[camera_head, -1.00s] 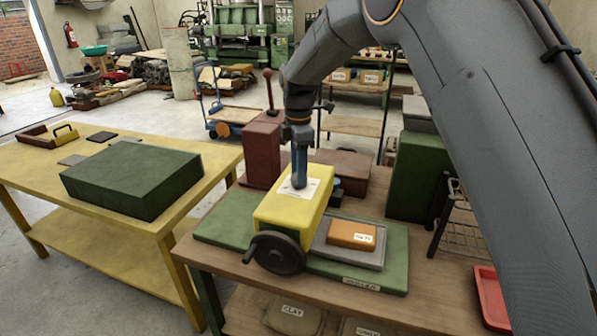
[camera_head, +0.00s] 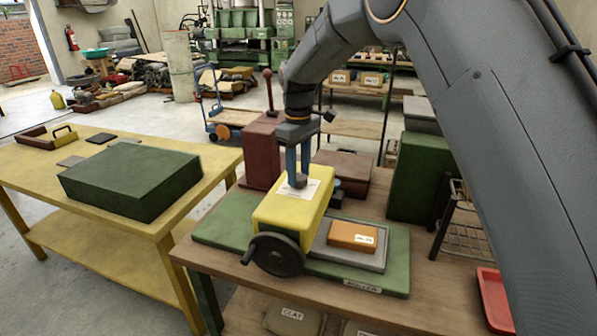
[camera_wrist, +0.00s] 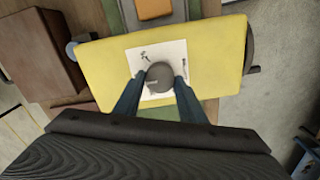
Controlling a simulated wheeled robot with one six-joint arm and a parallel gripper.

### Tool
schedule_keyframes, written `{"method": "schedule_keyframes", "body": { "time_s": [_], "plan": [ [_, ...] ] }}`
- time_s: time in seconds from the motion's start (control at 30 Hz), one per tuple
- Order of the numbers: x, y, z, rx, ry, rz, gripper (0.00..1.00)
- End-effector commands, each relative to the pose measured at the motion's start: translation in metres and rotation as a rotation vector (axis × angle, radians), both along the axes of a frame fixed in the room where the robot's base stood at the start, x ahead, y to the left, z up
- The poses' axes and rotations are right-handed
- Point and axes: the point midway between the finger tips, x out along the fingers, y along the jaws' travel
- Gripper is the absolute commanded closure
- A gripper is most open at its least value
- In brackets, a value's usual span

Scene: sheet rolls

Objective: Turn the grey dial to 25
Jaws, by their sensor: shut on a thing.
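The grey dial (camera_wrist: 160,76) sits on a white paper scale on top of the yellow housing of the sheet roller. My gripper (camera_head: 298,182) points down from above with its two blue fingers on either side of the dial, shut on it. In the wrist view my gripper (camera_wrist: 158,88) has a fingertip at each side of the dial. The white scale (camera_wrist: 176,55) shows dark marks, too small to read. The yellow housing (camera_head: 275,212) has a black handwheel (camera_head: 277,255) on its front. Which number the dial points at cannot be told.
An orange block (camera_head: 352,236) with a label lies on a grey plate beside the yellow housing, on a green base (camera_head: 222,228). Dark red boxes (camera_head: 343,172) stand behind. A red tray (camera_head: 494,297) is at the right. A yellow table (camera_head: 100,245) with a green block stands left.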

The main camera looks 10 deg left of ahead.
Motion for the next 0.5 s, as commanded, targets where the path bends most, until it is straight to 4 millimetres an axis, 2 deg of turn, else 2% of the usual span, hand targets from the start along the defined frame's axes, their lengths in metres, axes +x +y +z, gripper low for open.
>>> {"method": "schedule_keyframes", "body": {
  "time_s": [0.5],
  "plan": [
    [0.0009,0.0001,0.0014,0.001,-0.002,-0.490,0.86]
  ]
}}
